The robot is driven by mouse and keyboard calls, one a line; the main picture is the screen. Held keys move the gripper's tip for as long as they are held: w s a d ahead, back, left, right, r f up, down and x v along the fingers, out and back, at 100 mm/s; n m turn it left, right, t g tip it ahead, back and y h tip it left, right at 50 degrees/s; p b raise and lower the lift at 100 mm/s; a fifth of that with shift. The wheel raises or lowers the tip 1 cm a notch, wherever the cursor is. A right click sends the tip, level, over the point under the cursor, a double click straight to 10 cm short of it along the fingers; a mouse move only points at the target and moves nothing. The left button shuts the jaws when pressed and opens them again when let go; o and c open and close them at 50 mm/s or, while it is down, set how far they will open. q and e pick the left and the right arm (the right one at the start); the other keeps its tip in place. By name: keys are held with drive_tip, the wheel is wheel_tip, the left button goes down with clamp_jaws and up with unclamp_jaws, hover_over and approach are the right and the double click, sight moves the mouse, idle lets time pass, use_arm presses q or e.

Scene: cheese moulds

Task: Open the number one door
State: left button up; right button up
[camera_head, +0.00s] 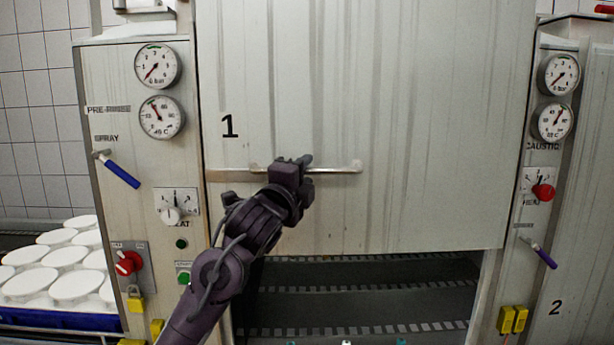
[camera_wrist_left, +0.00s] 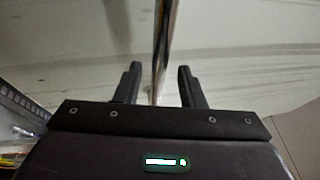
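The number one door (camera_head: 430,120) is a large pale metal panel marked with a black 1. Its lower edge hangs above a dark opening (camera_head: 350,300), so the door stands partly raised. A horizontal metal handle bar (camera_head: 340,170) crosses its lower part. My left gripper (camera_head: 303,162) is at the middle of this bar and hides part of it. In the left wrist view, the shiny bar (camera_wrist_left: 164,45) runs between the two fingers of my left gripper (camera_wrist_left: 160,85). The fingers are apart, with a gap on each side of the bar. My right gripper is not in view.
A left panel (camera_head: 120,215) carries gauges, a blue lever (camera_head: 122,174), a red knob (camera_head: 128,263) and yellow padlocks. A right panel (camera_head: 510,240) has similar gauges and controls. White round moulds (camera_head: 75,285) stand in a blue tray at the far left.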

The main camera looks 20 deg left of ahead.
use_arm(q)
drive_tip(key=b+v, duration=0.2)
drive_tip(key=v, duration=0.4)
drive_tip(key=shift+w, duration=0.1)
